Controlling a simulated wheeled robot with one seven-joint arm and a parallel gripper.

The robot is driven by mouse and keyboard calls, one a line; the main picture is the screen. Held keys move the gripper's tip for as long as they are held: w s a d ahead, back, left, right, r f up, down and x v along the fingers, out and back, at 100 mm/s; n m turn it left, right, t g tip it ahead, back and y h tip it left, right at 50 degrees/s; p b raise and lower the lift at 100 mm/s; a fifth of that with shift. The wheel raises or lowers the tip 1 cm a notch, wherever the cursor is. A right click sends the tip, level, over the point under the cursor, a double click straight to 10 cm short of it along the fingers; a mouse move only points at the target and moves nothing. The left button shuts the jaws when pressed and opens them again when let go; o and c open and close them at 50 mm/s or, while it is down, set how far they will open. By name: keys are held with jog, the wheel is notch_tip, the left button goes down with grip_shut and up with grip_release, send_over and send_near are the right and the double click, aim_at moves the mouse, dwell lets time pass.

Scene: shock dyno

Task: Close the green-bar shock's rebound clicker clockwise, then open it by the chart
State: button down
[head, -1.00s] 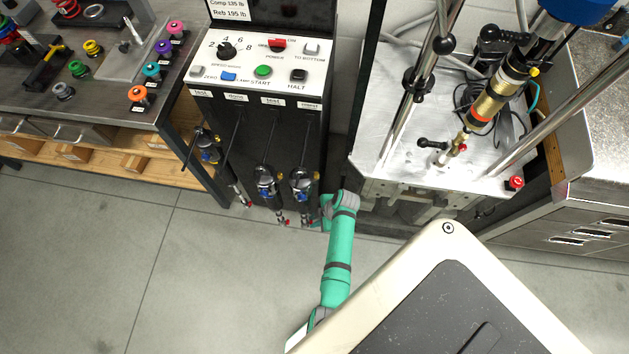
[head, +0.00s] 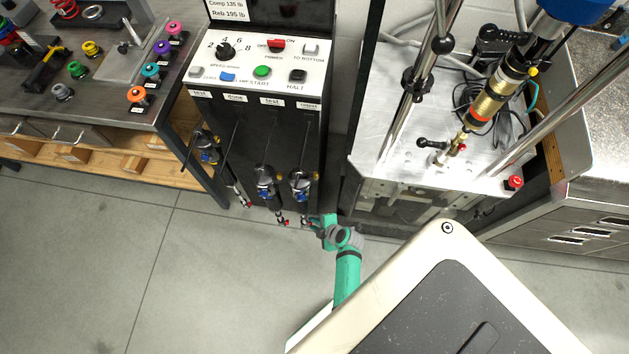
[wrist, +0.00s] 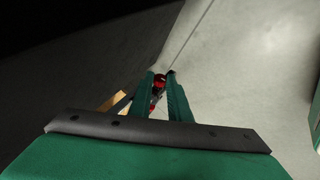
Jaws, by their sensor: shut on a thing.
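Three shocks hang below the control cabinet: a left one (head: 207,152), a middle one (head: 265,182) and a right one (head: 300,184). Small red parts show at their lower ends. I cannot make out a green bar on any of them. My gripper (head: 309,221) is low at the foot of the right shock. In the wrist view, my gripper's green fingers (wrist: 162,76) are closed around a small red knob (wrist: 159,82). The knob's markings are too small to read, and the fingers hide part of it.
The control cabinet (head: 262,65) has a speed dial (head: 226,50) and buttons. The dyno (head: 360,172) stands to the right with a gold-bodied shock (head: 487,101) mounted. A bench (head: 110,105) with coloured knobs is at left. The floor in front is clear.

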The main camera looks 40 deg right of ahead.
dwell(0.4)
jog(key=c, duration=1.6)
grip_release()
jog(key=shift+c, duration=0.2)
jog(key=shift+s, duration=0.1)
jog(key=v, duration=1)
jog(key=shift+s+r, duration=0.15)
jog(key=shift+s, duration=0.2)
jog(key=shift+a, duration=0.15)
